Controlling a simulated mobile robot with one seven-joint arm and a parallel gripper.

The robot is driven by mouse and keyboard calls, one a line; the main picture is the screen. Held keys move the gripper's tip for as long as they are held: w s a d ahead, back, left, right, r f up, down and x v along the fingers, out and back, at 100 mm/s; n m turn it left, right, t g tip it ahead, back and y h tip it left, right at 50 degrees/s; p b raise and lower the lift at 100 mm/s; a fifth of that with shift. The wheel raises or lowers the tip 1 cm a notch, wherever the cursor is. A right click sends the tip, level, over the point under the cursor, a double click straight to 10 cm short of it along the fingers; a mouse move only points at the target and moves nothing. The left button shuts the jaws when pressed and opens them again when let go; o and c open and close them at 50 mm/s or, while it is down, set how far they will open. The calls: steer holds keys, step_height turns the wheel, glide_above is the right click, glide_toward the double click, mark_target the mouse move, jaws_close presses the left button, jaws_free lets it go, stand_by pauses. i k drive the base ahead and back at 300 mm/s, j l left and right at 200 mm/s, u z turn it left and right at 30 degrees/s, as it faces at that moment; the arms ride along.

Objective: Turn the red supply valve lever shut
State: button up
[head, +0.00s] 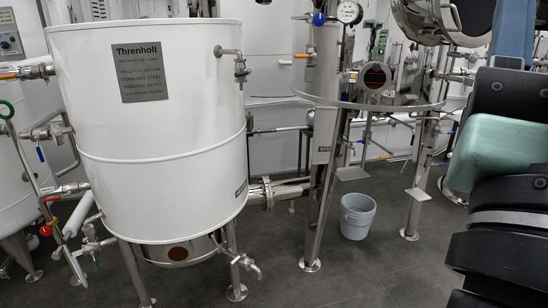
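Small red parts show at the left on the pipework beside the white tank (150,190). One is a red piece (52,198) on a thin pipe, and a red knob-like part (45,230) is just below it. I cannot tell which of them, if either, is the supply valve lever, nor how it is set. An orange-red handle (8,76) also shows on a pipe at the far left edge. My gripper is not in view; dark and teal links of my arm fill the right edge, far from these parts.
A steel-framed stand (318,190) with a round glass-like rim stands right of the tank. A grey bucket (357,216) is on the floor under it. Pipes and tank legs crowd the left. The dark floor (365,280) is clear at front centre.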

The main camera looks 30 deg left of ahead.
mark_target(68, 194)
steer(key=j+u, duration=0.2)
steer(key=u, duration=0.2)
steer(key=j+u, duration=0.2)
steer(key=u, duration=0.25)
steer(key=j+u, duration=0.15)
steer(key=u, duration=0.25)
steer(key=i+j+u, duration=0.1)
steer(key=u, duration=0.3)
steer(key=i+j+u, duration=0.45)
steer(key=i+j, duration=0.3)
steer(key=j, duration=0.2)
